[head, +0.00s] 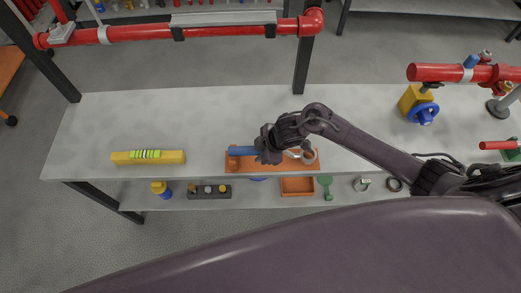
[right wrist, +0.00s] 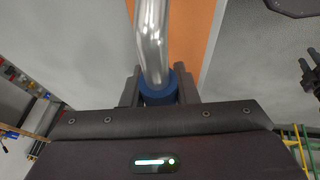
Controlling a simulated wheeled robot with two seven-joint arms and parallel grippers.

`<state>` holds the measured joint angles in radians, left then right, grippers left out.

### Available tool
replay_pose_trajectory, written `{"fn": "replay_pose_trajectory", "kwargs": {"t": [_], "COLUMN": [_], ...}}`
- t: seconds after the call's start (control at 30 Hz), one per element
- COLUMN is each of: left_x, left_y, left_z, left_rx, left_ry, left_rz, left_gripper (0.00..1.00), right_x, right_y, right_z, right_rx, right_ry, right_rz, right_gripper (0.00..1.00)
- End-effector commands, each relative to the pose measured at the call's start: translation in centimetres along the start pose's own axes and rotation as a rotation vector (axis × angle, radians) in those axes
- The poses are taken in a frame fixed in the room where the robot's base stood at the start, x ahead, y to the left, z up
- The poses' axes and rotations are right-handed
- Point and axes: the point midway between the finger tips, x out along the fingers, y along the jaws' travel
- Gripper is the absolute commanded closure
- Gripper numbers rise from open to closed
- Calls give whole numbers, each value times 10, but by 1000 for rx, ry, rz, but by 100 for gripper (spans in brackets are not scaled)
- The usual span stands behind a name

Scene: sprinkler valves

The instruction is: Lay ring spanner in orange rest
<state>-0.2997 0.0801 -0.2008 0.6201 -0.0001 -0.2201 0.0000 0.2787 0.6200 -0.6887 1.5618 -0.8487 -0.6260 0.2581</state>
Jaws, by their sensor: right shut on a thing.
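The ring spanner has a blue handle (head: 243,151) and a bright metal ring end (head: 307,156). It lies lengthwise over the orange rest (head: 232,170) near the front edge of the bench. My right gripper (head: 268,157) is shut on the blue handle and hides the middle of the spanner. In the right wrist view the blue handle (right wrist: 158,92) sits between the fingers, and the metal shank (right wrist: 152,40) runs away over the orange surface (right wrist: 196,30). I cannot tell whether the spanner touches the rest. My left gripper is not in view.
A yellow spirit level (head: 149,157) lies at the bench's left. A red pipe (head: 240,27) crosses the back. A yellow valve body with a blue wheel (head: 422,112) stands right. The lower shelf holds an orange tray (head: 297,187) and a dark holder (head: 209,190). The bench's left middle is clear.

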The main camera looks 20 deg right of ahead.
Motion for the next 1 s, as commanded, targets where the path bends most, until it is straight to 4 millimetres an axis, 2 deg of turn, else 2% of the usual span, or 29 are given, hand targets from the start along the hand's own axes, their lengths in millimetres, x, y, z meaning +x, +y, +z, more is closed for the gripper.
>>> {"fn": "replay_pose_trajectory", "kwargs": {"t": [0.23,0.27,0.4,0.47,0.77,0.87,1.0], "left_x": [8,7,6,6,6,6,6], "left_y": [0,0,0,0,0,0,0], "left_z": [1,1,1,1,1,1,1], "left_rx": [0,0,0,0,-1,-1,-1], "left_ry": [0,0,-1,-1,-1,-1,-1], "left_rz": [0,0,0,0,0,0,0], "left_gripper": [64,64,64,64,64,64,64], "right_x": [9,8,8,8,5,-5,-30], "right_y": [-1,-1,-1,-1,-2,-2,-1], "right_z": [3,3,2,3,4,4,4], "right_rx": [0,0,0,0,0,-2,-3], "right_ry": [2,2,2,1,-1,-1,0], "right_rz": [2,2,2,1,-1,1,3], "right_gripper": [100,72,54,48,48,48,48]}}
